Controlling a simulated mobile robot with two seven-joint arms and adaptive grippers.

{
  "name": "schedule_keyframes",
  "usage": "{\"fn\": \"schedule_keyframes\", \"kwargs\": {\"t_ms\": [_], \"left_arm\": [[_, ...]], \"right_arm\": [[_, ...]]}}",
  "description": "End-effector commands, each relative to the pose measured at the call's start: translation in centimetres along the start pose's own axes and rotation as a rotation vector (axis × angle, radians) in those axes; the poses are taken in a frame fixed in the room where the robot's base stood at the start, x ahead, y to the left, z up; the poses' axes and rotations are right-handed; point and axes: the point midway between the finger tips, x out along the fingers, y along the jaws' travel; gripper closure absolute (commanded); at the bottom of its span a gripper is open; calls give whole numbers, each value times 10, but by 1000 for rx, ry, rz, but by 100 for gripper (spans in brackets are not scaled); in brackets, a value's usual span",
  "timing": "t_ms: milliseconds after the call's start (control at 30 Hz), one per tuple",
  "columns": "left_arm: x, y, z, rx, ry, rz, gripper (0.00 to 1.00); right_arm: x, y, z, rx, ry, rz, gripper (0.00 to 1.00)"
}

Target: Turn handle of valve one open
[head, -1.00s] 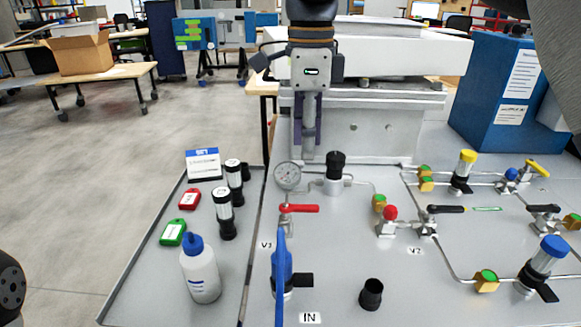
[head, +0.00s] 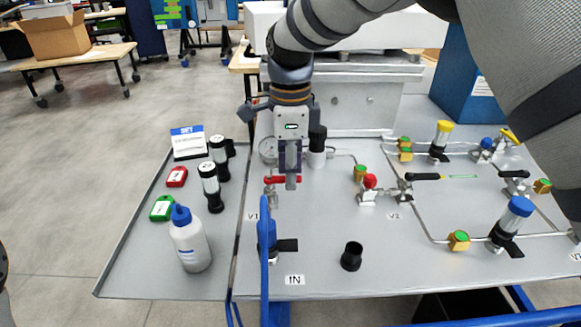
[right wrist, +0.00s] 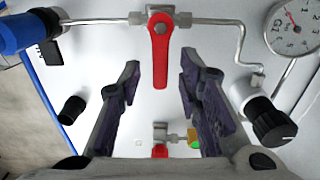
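Valve one has a red lever handle (head: 272,180), beside the V1 label (head: 253,217) on the grey panel. In the right wrist view the red handle (right wrist: 160,60) hangs down from the valve stem on the pipe, in line with the pipe's cross direction. My right gripper (head: 289,184) is over the handle, pointing down, and partly hides it in the head view. In the right wrist view its purple-padded fingers (right wrist: 160,85) are apart, with the handle showing in the gap and no contact visible. My left gripper is out of view.
A pressure gauge (right wrist: 292,30) and a black knob (right wrist: 275,122) stand close to the right fingers. A blue upright part (head: 265,260) rises near the IN label (head: 295,281). A second valve with a black lever (head: 426,177) is to the right. A bottle (head: 189,240) stands left.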

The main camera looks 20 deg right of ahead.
Motion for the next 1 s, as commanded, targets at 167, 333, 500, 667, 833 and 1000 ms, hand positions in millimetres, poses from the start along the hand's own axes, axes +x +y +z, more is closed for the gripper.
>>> {"fn": "schedule_keyframes", "kwargs": {"t_ms": [167, 333, 500, 667, 833, 1000], "left_arm": [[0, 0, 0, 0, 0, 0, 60], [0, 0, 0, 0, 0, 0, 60], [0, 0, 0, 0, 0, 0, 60], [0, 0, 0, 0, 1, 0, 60], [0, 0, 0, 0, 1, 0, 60], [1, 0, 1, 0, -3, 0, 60]], "right_arm": [[0, 0, 0, 0, 0, 0, 100], [0, 0, 0, -2, 0, 0, 100], [0, -1, 0, -31, 1, 0, 100], [0, -5, 0, -112, 1, 1, 100], [0, -10, 1, -249, 1, 0, 100], [1, -16, 3, -411, 1, 1, 100]]}}
